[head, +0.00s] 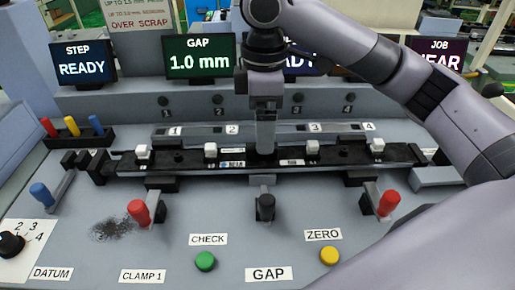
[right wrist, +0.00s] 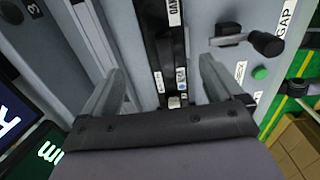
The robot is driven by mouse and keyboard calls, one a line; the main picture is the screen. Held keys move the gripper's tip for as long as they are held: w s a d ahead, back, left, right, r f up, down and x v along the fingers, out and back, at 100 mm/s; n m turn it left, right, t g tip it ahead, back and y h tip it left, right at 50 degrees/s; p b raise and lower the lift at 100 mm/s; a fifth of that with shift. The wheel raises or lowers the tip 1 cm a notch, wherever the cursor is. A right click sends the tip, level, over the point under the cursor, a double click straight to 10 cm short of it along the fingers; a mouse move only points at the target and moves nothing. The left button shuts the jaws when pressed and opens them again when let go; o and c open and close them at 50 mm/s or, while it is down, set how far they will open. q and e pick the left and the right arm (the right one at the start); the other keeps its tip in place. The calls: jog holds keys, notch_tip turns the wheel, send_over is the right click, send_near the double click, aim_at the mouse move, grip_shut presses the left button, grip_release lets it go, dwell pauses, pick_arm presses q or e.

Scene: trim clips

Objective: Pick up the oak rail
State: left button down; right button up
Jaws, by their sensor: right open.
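No wood-coloured rail shows. A long dark rail (head: 205,168) lies level across the fixture at mid-bench, with several white clips along it and small labels on its front. In the right wrist view the dark rail (right wrist: 158,45) runs between my fingers. My right gripper (head: 265,150) reaches down over the middle of the rail, hiding part of it. My left gripper is not in view.
Red-handled clamps (head: 139,211) (head: 388,204) and a black knob (head: 265,207) stand in front of the rail. A numbered grey strip (head: 270,130) lies behind it. Green (head: 205,261) and yellow (head: 329,255) buttons sit at the front. Screens (head: 200,57) line the back.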

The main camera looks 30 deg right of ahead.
jog(key=f, duration=0.3)
jog(key=a+f, duration=0.1)
jog(key=f, duration=0.1)
jog(key=shift+s, duration=0.3)
jog(key=shift+f, duration=0.4)
jog(key=shift+r, duration=0.1)
jog(key=c, duration=1.4)
